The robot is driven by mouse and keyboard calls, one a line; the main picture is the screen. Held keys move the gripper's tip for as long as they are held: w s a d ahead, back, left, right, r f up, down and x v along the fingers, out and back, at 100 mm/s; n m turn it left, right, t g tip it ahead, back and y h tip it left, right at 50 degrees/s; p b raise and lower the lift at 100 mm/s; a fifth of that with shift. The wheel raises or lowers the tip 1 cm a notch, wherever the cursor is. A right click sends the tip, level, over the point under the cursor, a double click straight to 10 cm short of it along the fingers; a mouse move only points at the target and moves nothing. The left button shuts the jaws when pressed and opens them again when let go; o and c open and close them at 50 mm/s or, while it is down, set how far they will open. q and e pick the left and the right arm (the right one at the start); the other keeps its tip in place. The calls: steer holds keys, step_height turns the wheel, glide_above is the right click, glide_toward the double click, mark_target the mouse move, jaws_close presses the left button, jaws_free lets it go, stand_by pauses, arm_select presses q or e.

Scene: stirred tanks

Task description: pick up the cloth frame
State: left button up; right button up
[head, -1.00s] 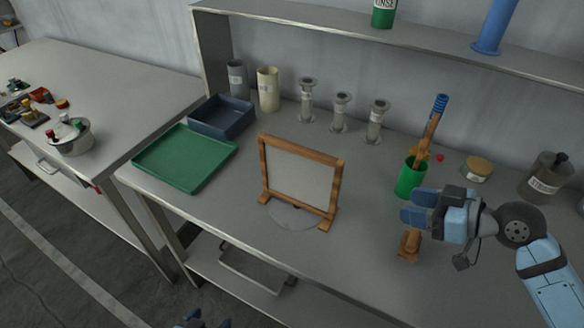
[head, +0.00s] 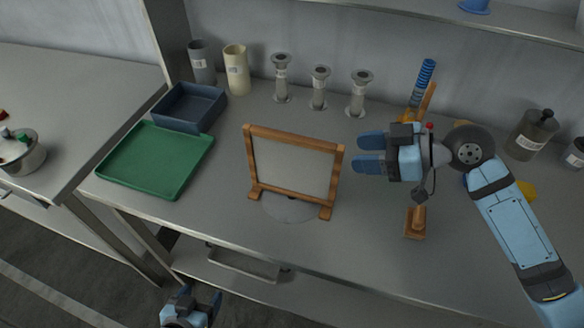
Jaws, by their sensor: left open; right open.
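The cloth frame (head: 294,133) stands upright on the bench: a wooden frame on two feet with a pale grey panel. A round grey disc (head: 288,208) lies at its base, partly hidden behind the lower bar. My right gripper (head: 368,153) is open and empty, just right of the frame's right post, its fingers pointing left toward it; I see no contact. My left gripper (head: 196,301) is open and empty at the bottom edge, below and in front of the bench, partly cut off.
A green tray (head: 157,187) and a blue bin (head: 165,121) are left of the frame. Several metal stands (head: 319,88) are behind it. A small wooden block (head: 415,228) is below my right gripper. A dark jar (head: 531,134) is at the right. The bench front before the frame is clear.

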steer(key=p+x, duration=0.1)
steer(key=x, duration=0.6)
steer(key=shift+f, duration=0.4)
jaws_close()
